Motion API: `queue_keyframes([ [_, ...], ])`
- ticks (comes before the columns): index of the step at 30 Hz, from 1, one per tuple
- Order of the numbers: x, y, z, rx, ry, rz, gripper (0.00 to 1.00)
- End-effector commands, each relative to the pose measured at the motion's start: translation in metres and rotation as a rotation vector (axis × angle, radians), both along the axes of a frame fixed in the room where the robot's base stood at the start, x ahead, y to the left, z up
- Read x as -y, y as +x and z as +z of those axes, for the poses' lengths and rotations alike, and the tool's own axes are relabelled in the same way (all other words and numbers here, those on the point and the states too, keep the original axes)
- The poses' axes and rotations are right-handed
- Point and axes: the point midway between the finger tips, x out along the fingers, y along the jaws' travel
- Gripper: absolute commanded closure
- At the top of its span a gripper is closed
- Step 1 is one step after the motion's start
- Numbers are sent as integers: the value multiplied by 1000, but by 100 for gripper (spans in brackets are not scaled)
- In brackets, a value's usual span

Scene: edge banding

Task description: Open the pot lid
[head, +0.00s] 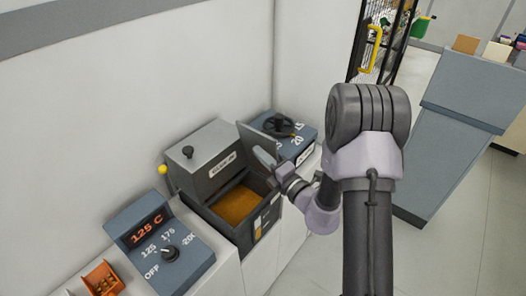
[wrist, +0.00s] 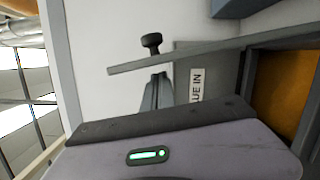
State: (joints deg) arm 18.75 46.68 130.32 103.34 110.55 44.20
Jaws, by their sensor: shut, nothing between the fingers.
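The pot (head: 205,208) is a dark grey box with orange-brown glue (head: 240,203) in it, uncovered. Its lid seems to be the grey panel (head: 254,140) standing steeply at the pot's right side. In the wrist view the lid (wrist: 215,53) shows nearly edge-on, with a black knob (wrist: 152,41) on the side away from the glue. My gripper (head: 264,158) is shut and empty, close to the lid's inner side. Its fingers (wrist: 156,92) show in the wrist view just beside the panel; whether they touch it I cannot tell.
A grey hopper (head: 222,165) marked GLUE IN stands behind the pot, with a black knob on top and a yellow ball beside it. A temperature dial box (head: 170,248) is at front left. Another dial box (head: 293,135) stands behind the lid. A wall is close behind.

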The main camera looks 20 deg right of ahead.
Motion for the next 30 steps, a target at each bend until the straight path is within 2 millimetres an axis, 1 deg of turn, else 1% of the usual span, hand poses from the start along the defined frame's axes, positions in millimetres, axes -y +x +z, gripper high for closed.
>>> queue_keyframes([
  [4,7,5,2,0,-1,1,100],
  [13,8,5,2,0,-1,2,100],
  [15,10,7,5,-6,7,2,100],
  [19,21,15,17,-51,67,2,100],
  [22,33,24,21,-94,127,1,100],
  [26,49,35,17,-118,163,0,100],
  [30,54,39,14,-118,162,2,100],
])
